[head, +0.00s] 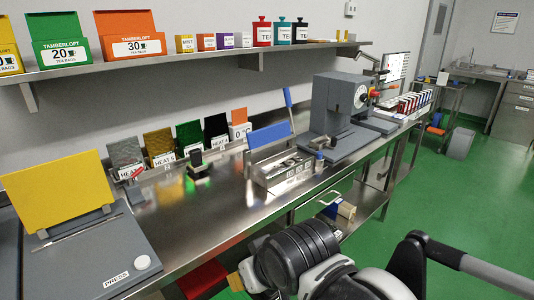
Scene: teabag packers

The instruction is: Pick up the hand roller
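I cannot surely make out the hand roller at this size. A small black-handled tool (196,161) stands on the steel bench (222,205), left of the open metal box. A small blue-topped item (319,160) stands at the bench's front edge, by the grey machine. I cannot tell whether either is the roller. My arm's dark links fill the bottom right, in front of the bench. My gripper's fingers do not show.
A grey press (85,255) with a yellow panel is at left. An open metal box (283,170) with a blue lid and a grey machine (338,115) stand farther right. A shelf (190,62) of tea boxes hangs above. The green floor (450,220) is mostly clear at right.

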